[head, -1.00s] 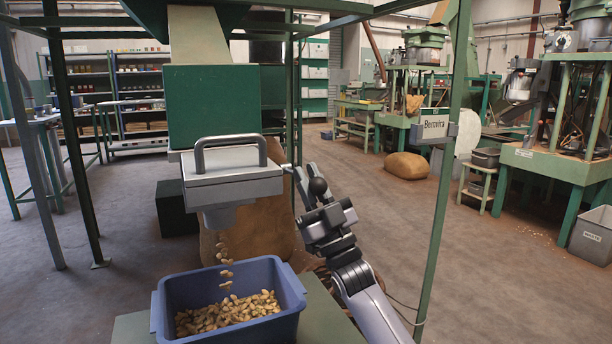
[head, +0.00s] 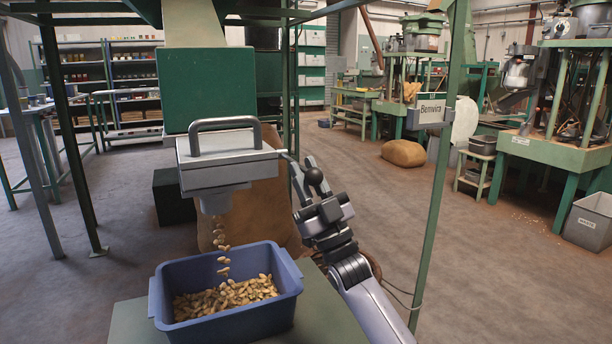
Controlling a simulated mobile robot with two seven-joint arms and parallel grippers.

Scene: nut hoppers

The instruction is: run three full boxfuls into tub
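A blue tub (head: 228,319) stands on a green stand below the hopper, with a layer of nuts (head: 225,297) covering its floor. A grey metal box (head: 228,171) with a bar handle sits under the green hopper (head: 212,98). A stream of nuts (head: 221,248) falls from its spout (head: 215,203) into the tub. My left gripper is not in view.
A green post (head: 437,170) with a "Bemvira" sign (head: 431,111) stands right of my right arm. A brown sack (head: 270,215) is behind the box. Machines and a grey waste bin (head: 590,222) stand at the right. The floor between is open.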

